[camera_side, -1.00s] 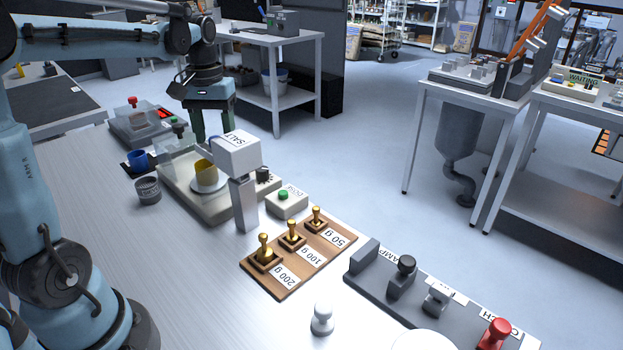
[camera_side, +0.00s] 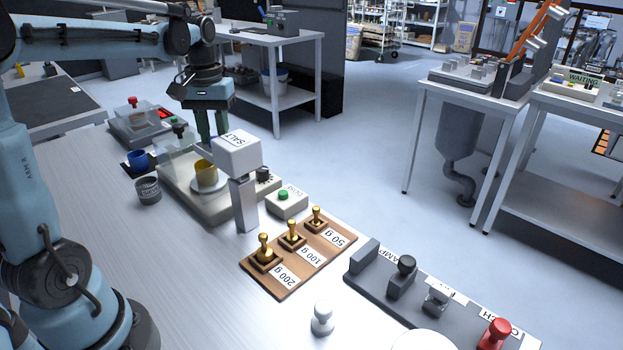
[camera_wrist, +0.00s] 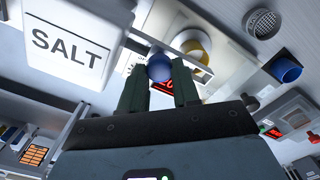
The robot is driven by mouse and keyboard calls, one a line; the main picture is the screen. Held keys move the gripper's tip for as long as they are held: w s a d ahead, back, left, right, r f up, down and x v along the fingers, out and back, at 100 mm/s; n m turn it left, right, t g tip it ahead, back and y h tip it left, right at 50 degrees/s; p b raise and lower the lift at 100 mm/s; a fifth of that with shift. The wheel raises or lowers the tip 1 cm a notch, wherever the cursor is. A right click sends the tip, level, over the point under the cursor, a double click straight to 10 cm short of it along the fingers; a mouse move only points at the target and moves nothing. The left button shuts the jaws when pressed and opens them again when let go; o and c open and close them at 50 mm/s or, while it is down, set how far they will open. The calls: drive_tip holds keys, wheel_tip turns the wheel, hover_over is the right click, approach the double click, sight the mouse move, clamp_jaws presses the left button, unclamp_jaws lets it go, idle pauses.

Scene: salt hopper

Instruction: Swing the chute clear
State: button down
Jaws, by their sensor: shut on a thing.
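The white salt hopper (camera_side: 238,155) stands on a grey post beside the scale; its SALT label fills the upper left of the wrist view (camera_wrist: 68,45). My gripper (camera_wrist: 160,75) is shut on a round blue knob (camera_wrist: 159,67), held between the two green fingertips. In the side view my gripper (camera_side: 212,135) points down behind the hopper, over the scale, and the knob is hidden there. A pale chute arm (camera_side: 204,146) shows at the hopper's left, partly hidden. A yellow cup (camera_side: 205,169) sits on the scale's pan, below the chute.
A blue cup (camera_side: 138,160) and a grey mesh-topped cup (camera_side: 148,190) stand left of the scale (camera_side: 210,208). A green-button box (camera_side: 287,203) and a wooden weight rack (camera_side: 298,258) lie to the right. The table front left is bare.

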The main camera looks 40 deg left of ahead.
drive_tip(key=s+d+n, duration=0.2)
drive_tip(key=s+n, duration=0.3)
drive_tip(key=n, duration=0.4)
drive_tip(key=shift+s+d, duration=0.15)
drive_tip(key=shift+s, duration=0.25)
idle(0.4)
drive_tip(key=c, duration=0.8)
unclamp_jaws()
wheel_tip(320, 180, up, 12)
